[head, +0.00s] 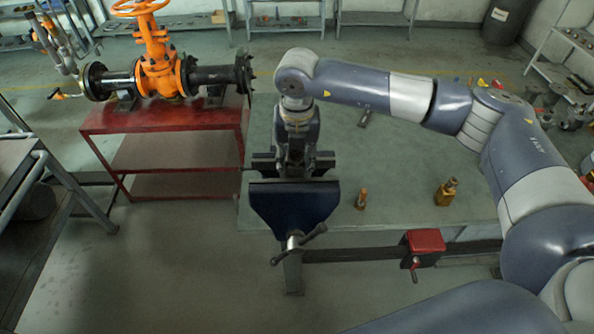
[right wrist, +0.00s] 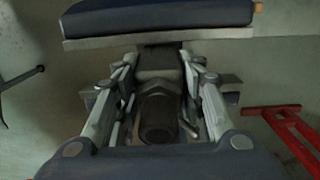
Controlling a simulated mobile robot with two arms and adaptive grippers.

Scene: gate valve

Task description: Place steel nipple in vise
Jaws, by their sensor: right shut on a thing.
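The blue vise (head: 292,205) stands at the front left of the green-topped bench, its handle toward me. My right gripper (head: 294,164) points down at the vise, over the gap behind the front jaw. In the right wrist view the gripper (right wrist: 160,80) is shut, with a dark, hollow round piece between its fingers, which I take for the steel nipple (right wrist: 158,118). The vise's blue body and metal jaw edge (right wrist: 160,38) lie just beyond the fingers. In the head view the gripper hides the nipple. I cannot tell whether the nipple touches the jaws. My left gripper is not in view.
Two small brass-coloured pieces, a smaller one (head: 361,199) and a larger one (head: 446,192), stand on the bench (head: 400,215) right of the vise. A red vise-like block (head: 425,241) is at its front edge. An orange gate valve (head: 158,65) sits on a red table (head: 165,118) at left.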

